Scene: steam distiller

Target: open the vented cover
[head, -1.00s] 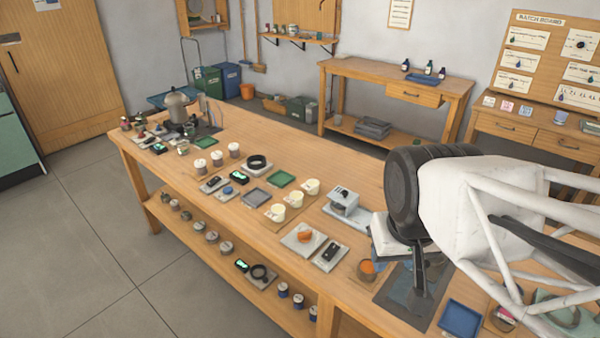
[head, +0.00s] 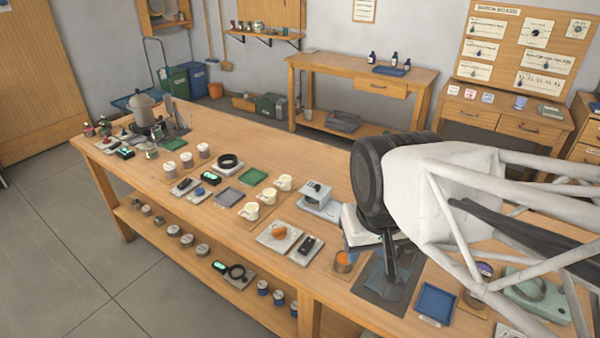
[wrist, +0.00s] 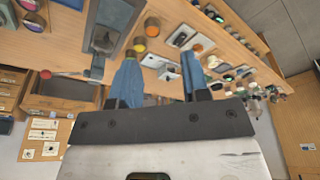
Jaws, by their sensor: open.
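My gripper (wrist: 160,57) shows in the wrist view with its two blue fingers apart and nothing held between them. A pale block-like thing lies beyond the fingertips, apart from them as far as I can tell. In the head view my arm hangs over the near right part of the bench and hides the gripper's fingers. No part is clearly readable as the vented cover. A grey metal vessel with a domed top (head: 143,108) stands at the far left end of the bench. A small grey boxy device (head: 318,197) stands left of my arm.
The long wooden bench (head: 270,150) carries cream cups (head: 267,196), an orange-topped jar (head: 344,262), a blue tray (head: 435,303) and a green device (head: 537,294) at right. The bench's back strip is fairly clear. A second table (head: 360,75) stands behind.

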